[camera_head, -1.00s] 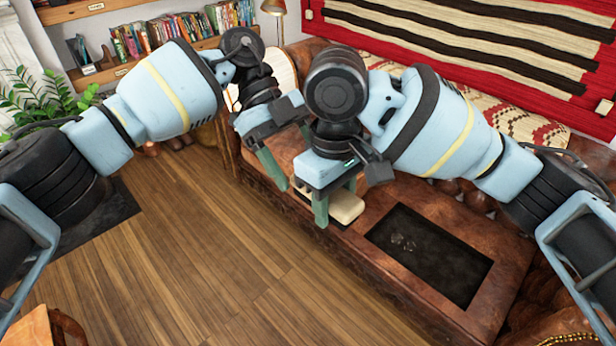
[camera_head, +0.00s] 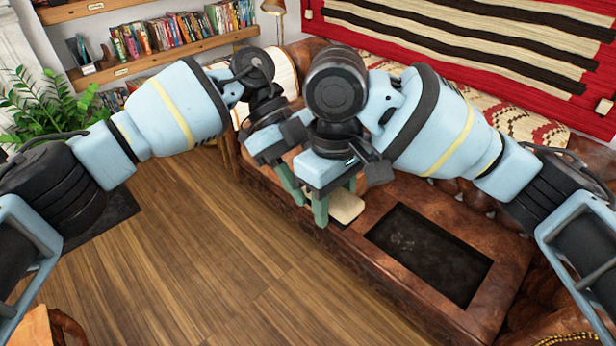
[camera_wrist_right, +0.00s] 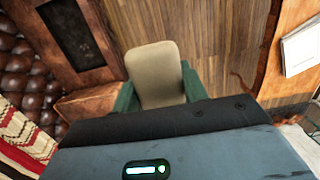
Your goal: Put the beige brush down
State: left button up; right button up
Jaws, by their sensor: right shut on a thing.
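The beige brush (camera_head: 347,207) shows as a rounded pale block under my right gripper (camera_head: 335,202) in the head view. In the right wrist view the brush (camera_wrist_right: 157,75) lies between the two green fingers, which are shut on it. Its underside is hidden, and I cannot tell whether it touches the brown top below. My left gripper (camera_head: 290,185) is close beside the right one, to its left, with its green fingers pointing down. The right gripper partly hides it, and its opening is unclear.
A brown leather-like surface (camera_head: 385,205) lies below the grippers, with a dark rectangular panel (camera_head: 430,255) to the right. Wooden floor (camera_head: 190,260) is open at the front left. A tufted sofa runs behind. Shelves with books (camera_head: 170,35) stand at the back left.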

jog(key=o, duration=1.4)
jog(key=shift+c, duration=0.2)
notch_tip(320, 180, up, 12)
jog(key=shift+w+a, duration=0.25)
jog(key=shift+w, duration=0.1)
